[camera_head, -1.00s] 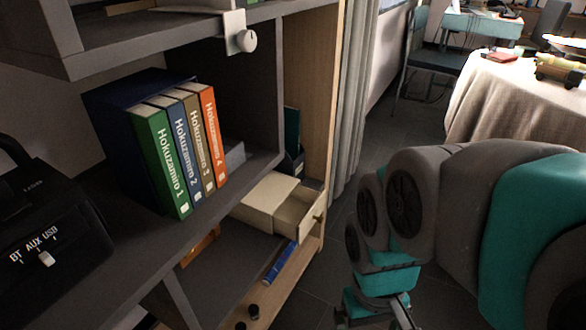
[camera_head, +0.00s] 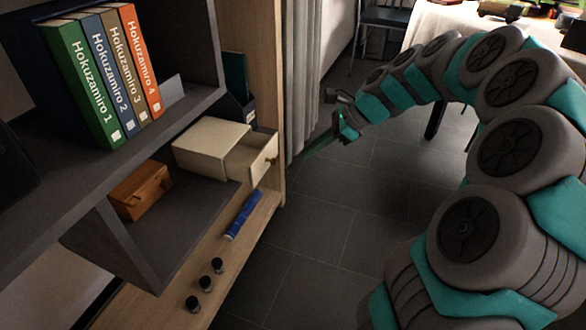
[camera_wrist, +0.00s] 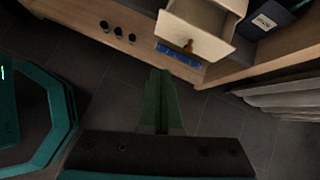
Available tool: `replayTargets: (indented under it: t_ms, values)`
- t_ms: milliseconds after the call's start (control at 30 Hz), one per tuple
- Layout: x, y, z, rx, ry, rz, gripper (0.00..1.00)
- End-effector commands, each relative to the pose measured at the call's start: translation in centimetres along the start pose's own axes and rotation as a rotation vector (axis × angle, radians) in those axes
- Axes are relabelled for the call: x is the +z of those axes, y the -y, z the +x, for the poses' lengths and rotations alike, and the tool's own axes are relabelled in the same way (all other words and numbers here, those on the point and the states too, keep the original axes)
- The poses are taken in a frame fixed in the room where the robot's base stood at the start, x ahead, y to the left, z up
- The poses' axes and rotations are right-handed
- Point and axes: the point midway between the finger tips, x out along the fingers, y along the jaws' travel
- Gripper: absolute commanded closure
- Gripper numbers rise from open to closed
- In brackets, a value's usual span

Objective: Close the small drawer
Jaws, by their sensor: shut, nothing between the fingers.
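An orange-brown box (camera_head: 140,190) sits left of the cream box. A blue object (camera_head: 243,215) and several small black knob-like items (camera_head: 205,283) lie on the lower board. Books (camera_head: 100,75) stand above. A grey curtain (camera_head: 304,75) hangs behind. The floor (camera_head: 320,235) in front is clear.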

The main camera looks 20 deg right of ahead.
Motion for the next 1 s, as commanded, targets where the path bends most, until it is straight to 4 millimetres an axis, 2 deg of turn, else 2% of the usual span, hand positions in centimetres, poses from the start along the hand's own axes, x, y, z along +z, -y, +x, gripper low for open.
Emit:
replayTargets:
  t_ms: [33, 133, 267, 367, 867, 1000]
  values:
    - [-1.6, 1.4, 0.2, -0.023, 0.019, 0.08, 1.0]
    - [-3.2, 3.2, -0.2, -0.059, 0.045, 0.193, 1.0]
    - [-4.1, 4.2, -0.3, -0.079, 0.06, 0.254, 1.0]
    - [-4.1, 4.3, 0.3, -0.077, 0.062, 0.26, 1.0]
    - [-3.6, 4.9, 9.5, -0.074, 0.06, 0.255, 1.0]
    - [-2.1, 5.5, 10.9, -0.078, 0.06, 0.251, 1.0]
